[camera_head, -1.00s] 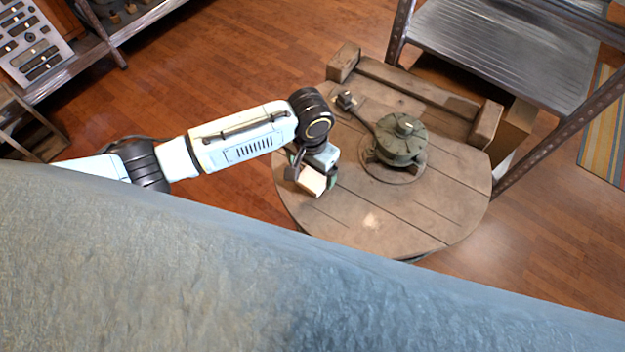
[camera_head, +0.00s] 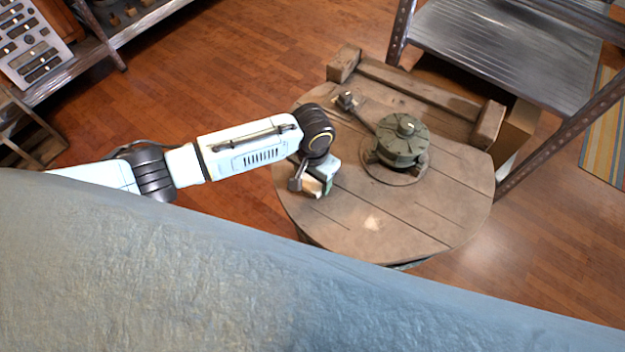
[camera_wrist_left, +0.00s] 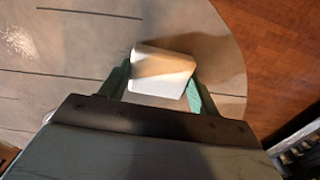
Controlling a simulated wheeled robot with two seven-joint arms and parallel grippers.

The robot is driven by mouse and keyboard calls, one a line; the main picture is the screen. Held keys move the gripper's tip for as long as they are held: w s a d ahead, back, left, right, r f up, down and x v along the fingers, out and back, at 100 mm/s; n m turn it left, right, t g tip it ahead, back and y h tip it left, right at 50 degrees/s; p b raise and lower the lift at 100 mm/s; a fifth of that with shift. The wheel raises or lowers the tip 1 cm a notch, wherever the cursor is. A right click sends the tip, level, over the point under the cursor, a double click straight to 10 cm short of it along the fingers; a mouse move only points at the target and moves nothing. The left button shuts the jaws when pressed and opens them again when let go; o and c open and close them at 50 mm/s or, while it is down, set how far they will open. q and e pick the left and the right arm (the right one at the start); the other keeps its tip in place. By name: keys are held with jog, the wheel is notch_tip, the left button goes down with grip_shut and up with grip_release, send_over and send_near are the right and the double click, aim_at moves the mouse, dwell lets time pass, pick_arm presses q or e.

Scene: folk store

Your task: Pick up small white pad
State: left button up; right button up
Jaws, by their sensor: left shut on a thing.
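The small white pad (camera_wrist_left: 162,72) is a pale, rounded block between the two green fingers of my left gripper (camera_wrist_left: 160,84) in the left wrist view. The gripper is shut on it, with a finger at each side. In the head view my left gripper (camera_head: 318,186) is over the left part of the round wooden table (camera_head: 400,225). The pad (camera_head: 312,187) shows there only in part, below the wrist. I cannot tell how far it is from the tabletop. My right gripper is not in view.
A grey-green round device (camera_head: 402,140) with a side arm stands on the table, right of my gripper. A wooden beam frame (camera_head: 420,86) borders the table's back. A metal shelf (camera_head: 500,55) stands at the back right. The table's front is clear.

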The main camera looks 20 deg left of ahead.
aim_at(312, 179)
pick_arm(q)
jog(key=shift+c, duration=0.3)
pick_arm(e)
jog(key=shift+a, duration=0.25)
pick_arm(q)
notch_tip(312, 179, up, 10)
jog(key=p, duration=0.2)
jog(key=shift+p, duration=0.35)
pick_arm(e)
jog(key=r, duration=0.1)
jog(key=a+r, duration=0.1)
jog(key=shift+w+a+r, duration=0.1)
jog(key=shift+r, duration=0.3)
